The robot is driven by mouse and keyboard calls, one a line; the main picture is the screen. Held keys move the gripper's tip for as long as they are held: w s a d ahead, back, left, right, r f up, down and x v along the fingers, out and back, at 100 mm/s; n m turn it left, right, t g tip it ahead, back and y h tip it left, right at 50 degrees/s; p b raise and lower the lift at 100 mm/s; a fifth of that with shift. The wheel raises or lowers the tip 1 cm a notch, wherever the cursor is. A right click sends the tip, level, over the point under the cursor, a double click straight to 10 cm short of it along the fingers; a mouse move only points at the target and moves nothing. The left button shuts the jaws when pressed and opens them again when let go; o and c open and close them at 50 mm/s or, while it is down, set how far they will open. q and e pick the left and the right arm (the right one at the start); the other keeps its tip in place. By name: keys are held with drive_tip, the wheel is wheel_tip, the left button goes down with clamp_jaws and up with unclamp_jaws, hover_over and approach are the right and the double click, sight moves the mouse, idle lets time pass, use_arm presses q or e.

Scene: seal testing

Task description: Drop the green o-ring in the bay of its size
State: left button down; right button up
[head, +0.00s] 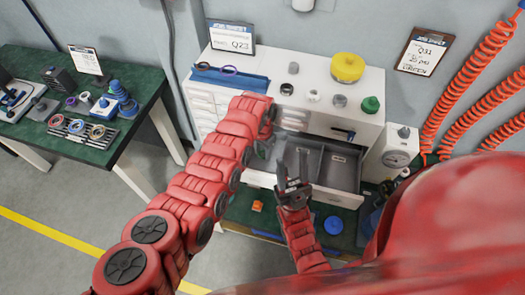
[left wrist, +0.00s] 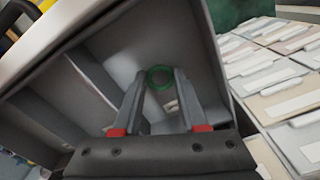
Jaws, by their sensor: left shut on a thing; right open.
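The green o-ring (left wrist: 160,87) is held between the fingertips of my left gripper (left wrist: 160,76) in the left wrist view. It is over a grey bay of the open drawer (left wrist: 200,62); the height above the floor of the bay is hard to tell. In the head view the drawer (head: 340,170) stands out from the white cabinet, with divided bays and small labels too small to read. My left arm reaches over its left part and mostly hides the left gripper and the ring. My right gripper (head: 292,162) is open and empty in front of the drawer.
On the cabinet top stand a blue tray (head: 232,79) with rings, a yellow round part (head: 347,67), a green part (head: 370,105) and small grey parts. A dial gauge (head: 397,157) is right of the drawer. A green bench (head: 128,140) with tools is at left.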

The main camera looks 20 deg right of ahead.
use_arm(q)
drive_tip(key=shift+f, duration=0.4)
drive_tip(key=shift+c, duration=2.2)
unclamp_jaws()
drive_tip(key=shift+r, duration=0.1)
drive_tip(key=shift+r, duration=0.35)
drive_tip(key=shift+r+p, duration=0.6)
drive_tip(key=shift+p, duration=0.15)
drive_tip(key=shift+w+d+b, duration=0.1)
drive_tip(key=shift+b, duration=0.45)
wheel_tip(320, 180, up, 11)
drive_tip(key=b, duration=0.2)
drive_tip(key=shift+s+a+r, duration=0.15)
drive_tip(key=shift+s+a, duration=0.05)
drive_tip(key=shift+a, duration=0.1)
